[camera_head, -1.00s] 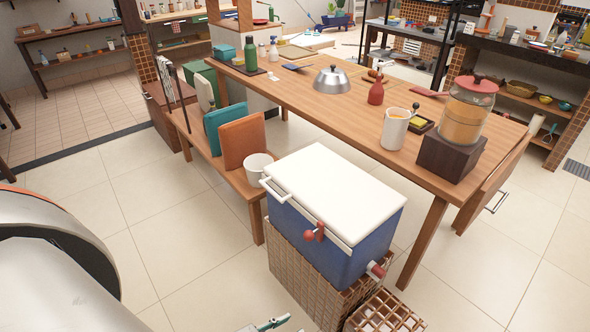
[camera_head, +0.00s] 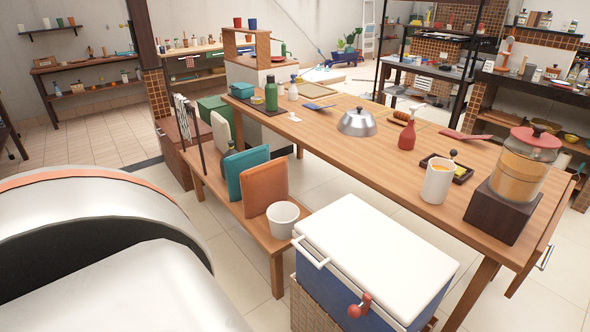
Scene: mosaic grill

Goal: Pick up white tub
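A white tub (camera_head: 283,219) stands on the near end of the low wooden shelf attached along the left side of the long table. It is upright, and its open rim faces up. An orange board (camera_head: 265,187) stands just behind it, and the white-lidded cooler is close to its right. Neither of my grippers is in view.
The long wooden table (camera_head: 310,130) carries a metal dome (camera_head: 357,122), a red bottle (camera_head: 407,130), a white pitcher (camera_head: 437,181) and a drink dispenser (camera_head: 517,170). The tiled floor left of the shelf is clear.

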